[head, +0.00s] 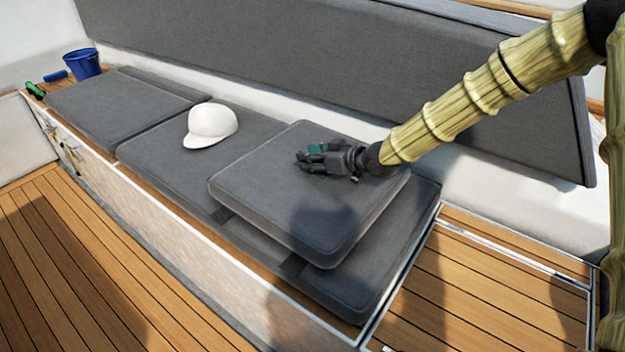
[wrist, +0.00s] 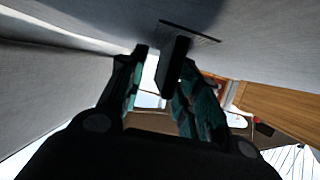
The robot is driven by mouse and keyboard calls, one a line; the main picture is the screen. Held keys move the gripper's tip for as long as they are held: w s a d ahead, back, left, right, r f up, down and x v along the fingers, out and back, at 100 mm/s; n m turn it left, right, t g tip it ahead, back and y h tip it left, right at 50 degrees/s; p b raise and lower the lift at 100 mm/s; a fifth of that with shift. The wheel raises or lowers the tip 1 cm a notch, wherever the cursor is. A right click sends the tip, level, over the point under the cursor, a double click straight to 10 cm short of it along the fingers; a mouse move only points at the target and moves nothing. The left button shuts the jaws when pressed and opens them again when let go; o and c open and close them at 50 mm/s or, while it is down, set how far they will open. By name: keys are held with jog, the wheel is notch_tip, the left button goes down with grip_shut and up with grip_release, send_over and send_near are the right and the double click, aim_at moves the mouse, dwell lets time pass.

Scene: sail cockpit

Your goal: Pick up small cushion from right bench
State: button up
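The small cushion (head: 297,200) is a grey square pad lying on the long grey bench cushion (head: 255,150), slightly askew. Two dark straps (head: 292,267) show under its near edge. In the head view, my gripper (head: 308,160) appears over the cushion's top; I cannot tell if it touches. In the wrist view, my gripper (wrist: 158,82) has its two teal-padded fingers apart. A dark flat tab (wrist: 174,68) sticks out of a pale grey surface (wrist: 235,25) between the fingers, close to the right one. The fingers do not visibly pinch it.
A white cap or helmet (head: 210,124) lies on the bench cushion to the left. A blue bucket (head: 83,64) stands at the far left end. A grey backrest (head: 300,55) runs behind the bench. The wooden deck (head: 75,260) in front is clear.

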grip_shut()
jog(key=shift+r, duration=0.15)
dwell(0.4)
